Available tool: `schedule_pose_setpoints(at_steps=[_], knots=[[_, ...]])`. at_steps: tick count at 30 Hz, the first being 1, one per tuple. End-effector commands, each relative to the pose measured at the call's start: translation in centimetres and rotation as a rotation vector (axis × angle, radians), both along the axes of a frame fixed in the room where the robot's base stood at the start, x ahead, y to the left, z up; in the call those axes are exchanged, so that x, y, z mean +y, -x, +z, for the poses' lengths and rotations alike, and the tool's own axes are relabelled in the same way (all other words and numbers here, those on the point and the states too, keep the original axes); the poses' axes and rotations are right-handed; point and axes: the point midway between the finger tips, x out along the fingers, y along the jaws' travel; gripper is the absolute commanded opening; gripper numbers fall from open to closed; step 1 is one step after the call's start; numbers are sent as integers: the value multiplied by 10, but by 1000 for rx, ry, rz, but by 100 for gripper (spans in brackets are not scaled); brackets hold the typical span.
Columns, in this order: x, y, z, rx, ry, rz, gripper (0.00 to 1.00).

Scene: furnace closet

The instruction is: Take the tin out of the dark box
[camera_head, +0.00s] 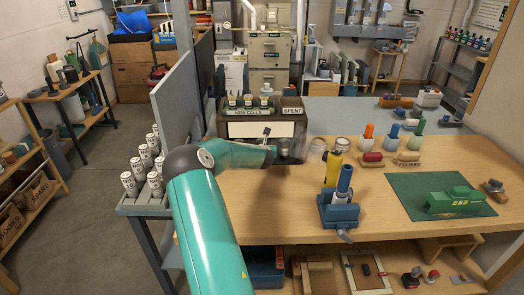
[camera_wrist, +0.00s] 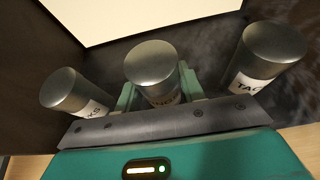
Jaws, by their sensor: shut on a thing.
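The dark box (camera_head: 222,128) stands at the back left of the wooden bench, with a pale panel in its front. In the wrist view its dark inner wall (camera_wrist: 215,45) surrounds a pale surface. My gripper (camera_wrist: 160,92) is shut on the middle tin (camera_wrist: 151,62), a grey metal cylinder with a tan label partly hidden by the fingers. A left tin (camera_wrist: 66,90) and a right tin (camera_wrist: 272,48), its label reading "TAC", stand apart on either side. In the head view my arm reaches the box's front; my fingers and the held tin are not clear there.
Cells labelled "NEW CELLS" (camera_head: 249,102) sit on the box top. A grey upright panel (camera_head: 176,105) is at left. The bench front is mostly clear.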

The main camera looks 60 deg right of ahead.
Motion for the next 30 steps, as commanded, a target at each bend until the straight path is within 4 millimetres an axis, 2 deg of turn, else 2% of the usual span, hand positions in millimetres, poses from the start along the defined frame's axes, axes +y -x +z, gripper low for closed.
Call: schedule_pose_setpoints(at_steps=[6, 17, 30], knots=[[0, 0, 8, 0, 1, 0, 14], [3, 1, 8, 0, 0, 0, 14], [44, 21, 8, -1, -1, 0, 14]])
